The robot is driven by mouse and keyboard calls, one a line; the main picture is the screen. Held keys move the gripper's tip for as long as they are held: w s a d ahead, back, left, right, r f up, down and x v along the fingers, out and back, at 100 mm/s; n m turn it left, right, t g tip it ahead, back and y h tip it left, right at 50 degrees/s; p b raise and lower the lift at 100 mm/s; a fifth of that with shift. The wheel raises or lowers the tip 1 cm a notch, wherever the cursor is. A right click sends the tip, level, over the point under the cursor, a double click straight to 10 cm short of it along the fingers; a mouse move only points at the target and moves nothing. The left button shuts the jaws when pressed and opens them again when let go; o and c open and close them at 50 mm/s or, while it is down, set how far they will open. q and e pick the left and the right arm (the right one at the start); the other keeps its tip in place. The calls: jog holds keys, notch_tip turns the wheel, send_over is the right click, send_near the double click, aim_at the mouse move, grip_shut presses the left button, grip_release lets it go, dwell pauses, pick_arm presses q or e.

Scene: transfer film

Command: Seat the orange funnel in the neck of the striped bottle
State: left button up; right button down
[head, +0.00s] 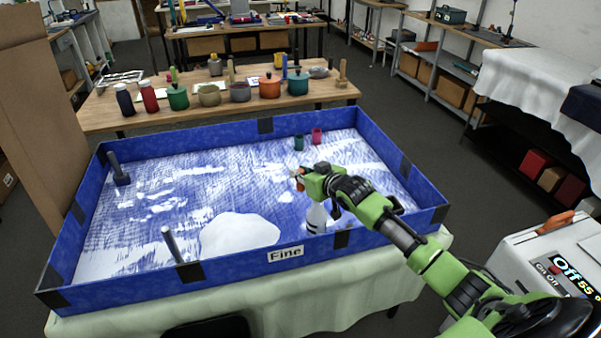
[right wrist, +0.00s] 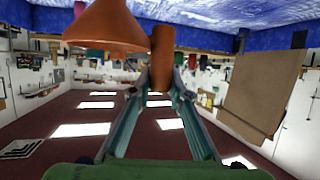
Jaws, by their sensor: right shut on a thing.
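The striped bottle (head: 316,218), white with dark bands, stands in the blue-walled tray close to its front wall. Its top is partly covered by my right arm. My right gripper (head: 300,177) is above and slightly left of the bottle. It is shut on the orange funnel, of which only a small bit (head: 298,184) shows in the head view. In the right wrist view, the funnel's wide cone (right wrist: 110,30) is at the upper left, and an orange stub (right wrist: 162,56) sits between the fingertips (right wrist: 163,78). The funnel and bottle look apart. My left gripper is not in view.
The blue tray (head: 400,222) holds a white mound (head: 240,232), two grey posts (head: 172,244) (head: 116,168) and green and pink cups (head: 299,143) (head: 317,136). A wooden table (head: 215,115) with pots and bottles stands behind. A control box (head: 545,262) is at the right.

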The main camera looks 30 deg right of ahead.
aim_at(303, 186)
jog(key=shift+f+b, duration=0.45)
jog(key=shift+f, duration=0.45)
jog(key=shift+f+b, duration=0.7)
jog(key=shift+f, duration=0.75)
jog(key=c, duration=1.8)
grip_release()
jog(key=shift+s, duration=0.15)
